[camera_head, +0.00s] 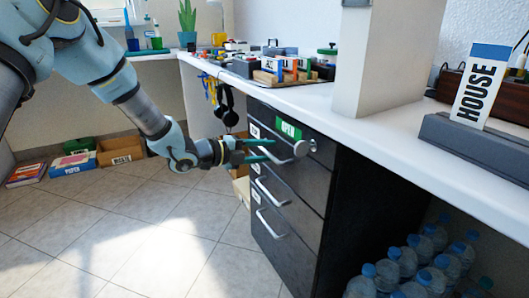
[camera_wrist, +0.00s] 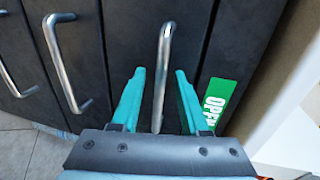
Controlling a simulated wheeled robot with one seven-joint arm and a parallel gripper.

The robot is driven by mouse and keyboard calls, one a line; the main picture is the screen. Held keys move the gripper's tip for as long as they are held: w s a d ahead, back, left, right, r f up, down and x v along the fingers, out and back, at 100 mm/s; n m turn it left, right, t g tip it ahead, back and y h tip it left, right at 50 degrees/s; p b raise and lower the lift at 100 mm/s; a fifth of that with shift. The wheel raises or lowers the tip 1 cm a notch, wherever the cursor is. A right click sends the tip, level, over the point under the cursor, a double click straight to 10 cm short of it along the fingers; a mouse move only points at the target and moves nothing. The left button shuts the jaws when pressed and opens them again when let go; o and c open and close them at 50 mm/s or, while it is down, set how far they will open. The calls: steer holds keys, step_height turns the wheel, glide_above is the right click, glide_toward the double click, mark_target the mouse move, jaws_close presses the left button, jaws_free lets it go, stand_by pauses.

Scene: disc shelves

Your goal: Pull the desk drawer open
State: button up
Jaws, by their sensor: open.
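The desk drawer unit (camera_head: 283,205) is dark grey, with several fronts and silver bar handles. The top drawer's handle (camera_head: 300,149) is partly hidden by my gripper in the head view. My gripper (camera_head: 272,150) is open at the top drawer front. In the wrist view, its two teal fingers lie either side of the handle (camera_wrist: 163,60), with gaps to both. The drawers look closed, their fronts flush.
Lower handles (camera_head: 272,191) stick out below. The white desktop (camera_head: 300,98) runs above the drawers, with black headphones (camera_head: 227,105) hanging at its edge. Water bottles (camera_head: 405,262) stand under the desk at right. The tiled floor before the drawers is clear.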

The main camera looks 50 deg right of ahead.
jaws_close()
stand_by(1.4)
